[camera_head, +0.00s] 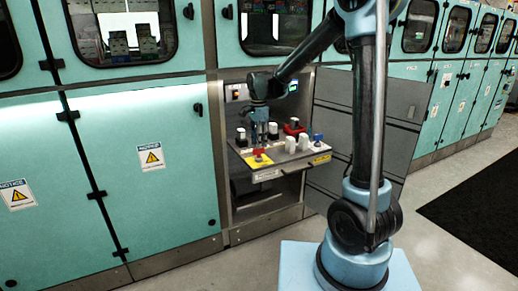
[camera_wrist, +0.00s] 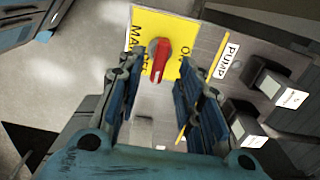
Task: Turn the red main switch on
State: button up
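The red main switch (camera_wrist: 158,62) is a red knob with a pale mark on a yellow plate (camera_wrist: 176,27) in the wrist view. Black lettering on the plate includes "ON" on its right side; part of the rest is hidden by my fingers. My gripper (camera_wrist: 164,70) is open, with one finger on each side of the knob and visible gaps to it. In the head view my gripper (camera_head: 258,139) points down just above the yellow plate (camera_head: 257,161) on the panel shelf. The knob is small there, and its exact turn is hard to tell.
A "PUMP" label (camera_wrist: 227,61) and black blocks with white tags (camera_wrist: 270,84) lie right of the plate. The shelf (camera_head: 274,166) also carries white parts (camera_head: 290,145), a red part (camera_head: 294,127) and a blue one (camera_head: 318,138). An open grey door (camera_head: 350,110) stands to the right.

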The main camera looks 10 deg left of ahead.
aim_at(259, 154)
jog(key=shift+f, duration=1.75)
grip_shut()
